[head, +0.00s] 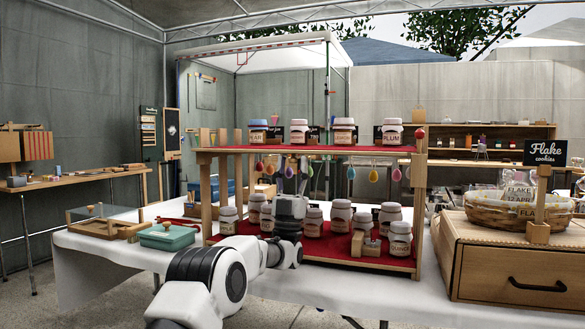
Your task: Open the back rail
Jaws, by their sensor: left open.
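Across the back, a white canopy stall has a red-and-white striped bar (262,45) along its top, with a red hook-like piece (241,62) hanging from it. I cannot tell for certain whether this bar is the back rail. My left gripper (290,208) is in front of the lower tier of the jar shelf, seen from behind. It is open, its fingers are mostly hidden, and it appears empty. It is far in front of the striped bar. My right gripper is out of view.
The two-tier jar shelf (330,262) stands on a white-clothed table, with several jars and hanging egg-shaped ornaments. A green box (167,236) and glass-lidded case (100,222) are left. A wooden drawer chest (510,262) bearing a basket (520,208) is right.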

